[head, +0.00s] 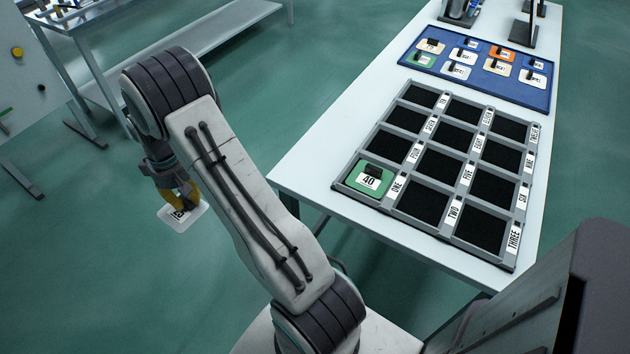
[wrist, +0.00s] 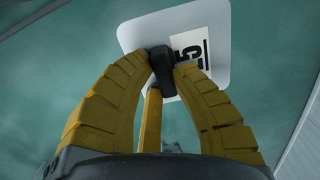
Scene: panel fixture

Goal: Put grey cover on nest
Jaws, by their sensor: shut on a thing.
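My gripper (head: 181,200) is shut on the black knob of a light grey cover (head: 190,221), out over the floor left of the table. The cover also shows in the wrist view (wrist: 145,32), with rounded corners and a white label partly hidden by a finger; a 5 is readable. The nest tray (head: 432,228) is a grey frame of black-floored nests on the table, right of my gripper and well apart from it. Its nests carry word labels from ONE to TWELVE. A green cover (head: 358,187) marked 40 sits in the nest beside label ONE; the other nests look empty.
A blue tray (head: 480,83) with several white, green, orange and blue covers lies behind the nest tray on the white table (head: 335,150). Dark stands (head: 460,10) are at the table's far end. Another bench (head: 200,45) stands at the back left.

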